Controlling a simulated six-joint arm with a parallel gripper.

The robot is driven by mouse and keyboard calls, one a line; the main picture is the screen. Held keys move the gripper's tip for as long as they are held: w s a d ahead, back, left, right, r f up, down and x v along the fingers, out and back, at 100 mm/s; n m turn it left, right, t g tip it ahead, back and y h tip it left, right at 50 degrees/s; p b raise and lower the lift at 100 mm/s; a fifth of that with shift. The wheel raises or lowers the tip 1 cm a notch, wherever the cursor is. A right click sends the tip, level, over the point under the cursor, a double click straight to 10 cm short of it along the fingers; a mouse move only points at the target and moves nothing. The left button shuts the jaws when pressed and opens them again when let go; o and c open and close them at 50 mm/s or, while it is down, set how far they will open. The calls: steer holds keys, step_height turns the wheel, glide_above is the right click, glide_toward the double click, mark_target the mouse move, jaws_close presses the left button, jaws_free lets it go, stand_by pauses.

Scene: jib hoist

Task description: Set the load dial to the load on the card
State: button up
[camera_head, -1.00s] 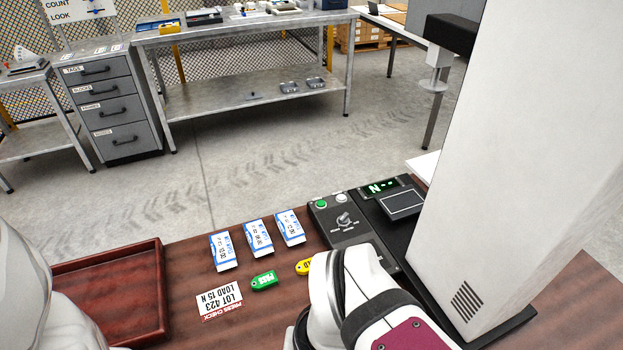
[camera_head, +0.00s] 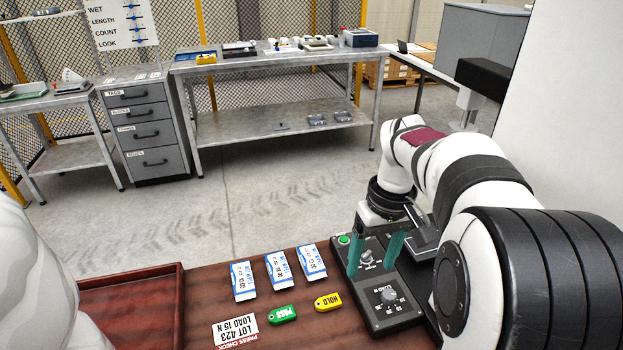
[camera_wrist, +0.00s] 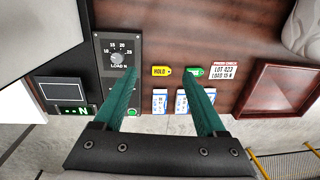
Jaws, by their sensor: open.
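The load dial (camera_head: 389,295) is a grey knob on the dark control panel (camera_head: 405,318), with LOAD N lettering and a number scale. It also shows in the wrist view (camera_wrist: 117,59), where 15 and 20 can be read; its setting is too small to tell. The white card (camera_head: 235,331) lies on the table and reads LOT 423, LOAD 15 N, under a red PRESS CHECK strip. My gripper (camera_head: 378,248) is open and empty, its teal fingers over the panel's far part, beyond the dial. In the wrist view the dial lies by the left fingertip.
A toggle switch (camera_head: 367,257) and green button (camera_head: 344,240) sit on the panel near my fingers. A yellow HOLD tag (camera_head: 328,302), a green PASS tag (camera_head: 282,314) and several blue-white packets (camera_head: 279,270) lie left of it. A red-brown tray (camera_head: 181,290) is at far left.

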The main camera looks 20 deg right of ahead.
steer(key=n, duration=0.2)
glide_toward(390, 294)
steer(key=f, duration=0.5)
steer(key=a+f, duration=0.1)
steer(key=f, duration=0.2)
steer(key=shift+f, duration=0.35)
jaws_close()
